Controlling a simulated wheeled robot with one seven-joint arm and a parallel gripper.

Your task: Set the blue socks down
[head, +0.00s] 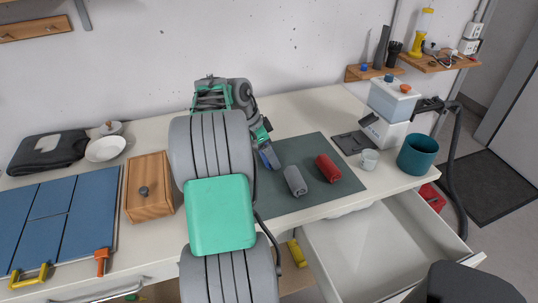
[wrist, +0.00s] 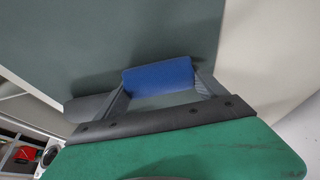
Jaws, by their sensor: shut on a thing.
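The blue socks (head: 269,157) are a small rolled bundle at the left part of the dark grey-green mat (head: 325,194) in the head view. In the wrist view the blue socks (wrist: 158,77) sit between the two fingers. My gripper (wrist: 160,82) is shut on them, with a finger at each end of the roll. In the head view my gripper (head: 266,150) is partly hidden by my arm. I cannot tell whether the socks touch the mat. A grey roll (head: 295,181) and a red roll (head: 328,168) lie on the mat to the right.
A wooden box (head: 148,188) stands left of my arm. An open drawer (head: 350,250) juts out below the counter. Bare mat lies in front of the rolls.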

